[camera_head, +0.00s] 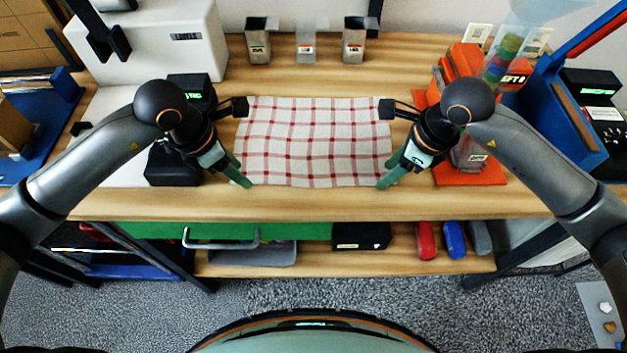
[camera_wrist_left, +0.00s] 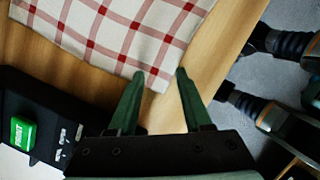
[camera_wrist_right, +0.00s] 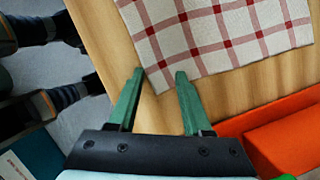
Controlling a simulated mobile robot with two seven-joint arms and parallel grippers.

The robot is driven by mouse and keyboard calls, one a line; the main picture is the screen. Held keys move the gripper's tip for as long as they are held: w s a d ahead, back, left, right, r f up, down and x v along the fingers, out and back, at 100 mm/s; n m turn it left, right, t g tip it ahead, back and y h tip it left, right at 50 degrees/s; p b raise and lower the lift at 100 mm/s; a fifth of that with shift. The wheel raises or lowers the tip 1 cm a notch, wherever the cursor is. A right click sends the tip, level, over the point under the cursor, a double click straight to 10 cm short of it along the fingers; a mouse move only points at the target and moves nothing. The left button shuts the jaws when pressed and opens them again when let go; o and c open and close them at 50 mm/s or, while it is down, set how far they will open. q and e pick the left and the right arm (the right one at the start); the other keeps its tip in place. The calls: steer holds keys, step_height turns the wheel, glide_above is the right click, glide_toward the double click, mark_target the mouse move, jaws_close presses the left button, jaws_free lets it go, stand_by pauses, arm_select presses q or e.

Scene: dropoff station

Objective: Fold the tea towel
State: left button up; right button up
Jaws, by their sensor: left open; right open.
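The tea towel (camera_head: 315,142), white with a red check, lies spread out flat on the wooden table in the head view. My left gripper (camera_head: 246,183) is open at the towel's near left corner. In the left wrist view that corner of the towel (camera_wrist_left: 120,32) lies between the open green fingers (camera_wrist_left: 160,73). My right gripper (camera_head: 382,185) is open at the near right corner. In the right wrist view the towel corner (camera_wrist_right: 205,35) lies between its open fingers (camera_wrist_right: 160,73). I cannot tell whether the fingers touch the cloth.
Three metal containers (camera_head: 306,46) stand behind the towel. A black device (camera_head: 172,165) with a green button (camera_wrist_left: 22,133) is left of it, and an orange tray (camera_head: 470,173) is right. The wooden table (camera_head: 320,203) is bare along its front edge.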

arm_select(q)
steer(key=c, duration=0.7)
arm_select(e)
steer(key=shift+f, duration=0.1)
steer(key=c, duration=0.7)
arm_select(q)
jaws_close()
arm_select(e)
jaws_close()
arm_select(q)
steer(key=shift+a, duration=0.1)
arm_select(e)
steer(key=shift+d, duration=0.1)
